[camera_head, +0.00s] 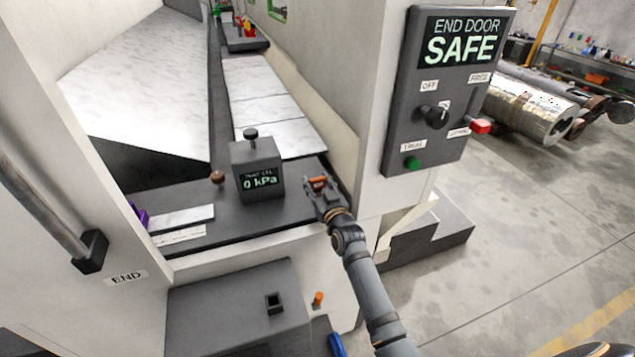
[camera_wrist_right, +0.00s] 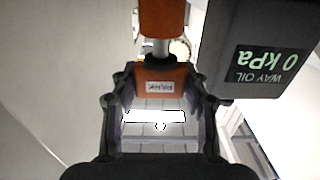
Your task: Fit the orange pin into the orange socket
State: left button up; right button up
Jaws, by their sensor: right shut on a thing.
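My right gripper (camera_head: 318,190) is over the right end of the dark ledge, beside the grey display box. It is shut on an orange piece (camera_head: 318,182), which I take to be the orange pin. In the right wrist view an orange block with a small label (camera_wrist_right: 160,80) sits between the fingertips. A dark collar and pale shaft lead from it toward an orange cylinder (camera_wrist_right: 161,18) at the top edge. I cannot tell whether these touch, nor which part is the orange socket. My left gripper is not in view.
The grey box (camera_head: 257,170) reading 0 kPa stands close left of my right gripper. A control panel (camera_head: 448,90) reading SAFE hangs to the right. Below are a grey block with a square hole (camera_head: 273,303), a small orange peg (camera_head: 318,298) and a blue piece (camera_head: 337,344).

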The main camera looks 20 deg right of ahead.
jog(key=shift+f+b, duration=0.45)
jog(key=shift+f, duration=0.15)
jog(key=o, duration=1.2)
jog(key=shift+s, duration=0.15)
jog(key=shift+o, duration=0.2)
jog(key=shift+f, duration=0.1)
jog(key=shift+s, duration=0.4)
jog(key=s, duration=1.1)
jog(key=shift+d+r, duration=0.2)
jog(key=shift+s, duration=0.1)
